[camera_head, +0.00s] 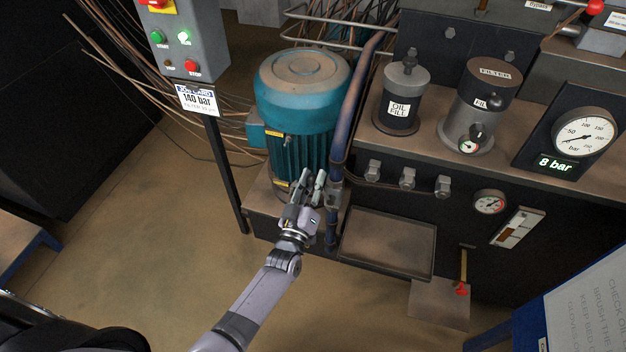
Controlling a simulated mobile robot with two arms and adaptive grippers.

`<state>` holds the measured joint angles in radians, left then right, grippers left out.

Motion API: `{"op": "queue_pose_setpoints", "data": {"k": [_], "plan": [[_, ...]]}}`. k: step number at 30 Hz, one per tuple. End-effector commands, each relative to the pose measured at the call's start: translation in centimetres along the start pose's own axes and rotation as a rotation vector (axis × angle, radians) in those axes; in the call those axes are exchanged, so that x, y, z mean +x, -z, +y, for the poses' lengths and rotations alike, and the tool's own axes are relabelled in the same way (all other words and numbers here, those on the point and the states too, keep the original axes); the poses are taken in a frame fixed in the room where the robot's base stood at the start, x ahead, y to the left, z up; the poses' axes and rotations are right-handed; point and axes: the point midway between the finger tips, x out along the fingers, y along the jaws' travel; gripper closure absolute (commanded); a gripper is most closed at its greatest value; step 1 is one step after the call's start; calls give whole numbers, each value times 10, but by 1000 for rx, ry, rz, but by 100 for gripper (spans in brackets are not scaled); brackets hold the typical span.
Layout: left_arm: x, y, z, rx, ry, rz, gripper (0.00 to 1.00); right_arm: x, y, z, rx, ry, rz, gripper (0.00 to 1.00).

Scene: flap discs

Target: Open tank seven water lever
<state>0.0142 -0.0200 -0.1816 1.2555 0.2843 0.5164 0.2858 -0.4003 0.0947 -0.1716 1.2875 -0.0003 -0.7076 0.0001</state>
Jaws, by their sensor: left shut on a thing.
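My left gripper (311,184) reaches in from the bottom and is shut on a small part beside the blue pipe (350,115), in front of the teal motor (300,95). The fingers hide most of this part, and it looks like a valve lever at the pipe's lower end. Its exact shape and angle cannot be told. A yellow lever with a red tip (462,289) hangs low on the dark cabinet front at the right. I can read no tank seven label. My right gripper is not in view.
An empty metal drip tray (388,243) lies right of the gripper. Above it are an oil fill canister (402,98), a filter housing (480,105) and a display reading 8 bar (556,163). A control box (183,38) stands on a post at left.

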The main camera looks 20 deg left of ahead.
Motion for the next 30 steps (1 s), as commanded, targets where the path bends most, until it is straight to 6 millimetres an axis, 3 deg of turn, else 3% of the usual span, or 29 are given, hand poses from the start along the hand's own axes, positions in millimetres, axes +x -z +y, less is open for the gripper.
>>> {"op": "queue_pose_setpoints", "data": {"k": [2,3,12,23,30], "plan": [[0,-1,2,0,-2,-3,100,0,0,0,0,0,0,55],[0,-1,2,0,-2,-3,73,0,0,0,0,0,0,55],[0,-1,1,-1,-1,-2,54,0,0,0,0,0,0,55],[-6,-1,0,-1,0,-2,54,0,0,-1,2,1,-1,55],[-48,-2,-1,-1,2,-5,54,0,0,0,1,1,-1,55]]}}
